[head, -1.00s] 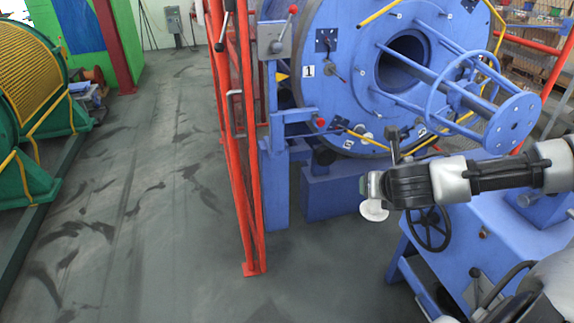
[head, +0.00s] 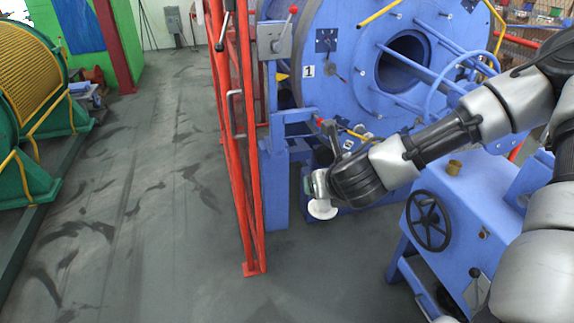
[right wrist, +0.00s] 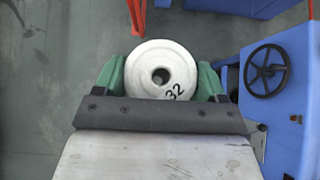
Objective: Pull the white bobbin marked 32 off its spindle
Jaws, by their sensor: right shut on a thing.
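The white bobbin marked 32 (right wrist: 148,60) is between the green fingers of my right gripper (right wrist: 162,78) in the right wrist view. Its round flange, centre hole and number face the camera. My right gripper is shut on it. In the head view the bobbin (head: 322,210) hangs under my right gripper (head: 318,190), in open air above the floor beside the blue machine. It looks clear of any spindle. The blue machine (head: 345,65) has a big round plate with several short pins. My left gripper is not in view.
An orange-red post frame (head: 240,150) stands left of my right gripper. A blue cabinet with a black handwheel (head: 428,220) stands at the right. A green and yellow machine (head: 30,100) is far left. Grey floor (head: 140,210) between is clear.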

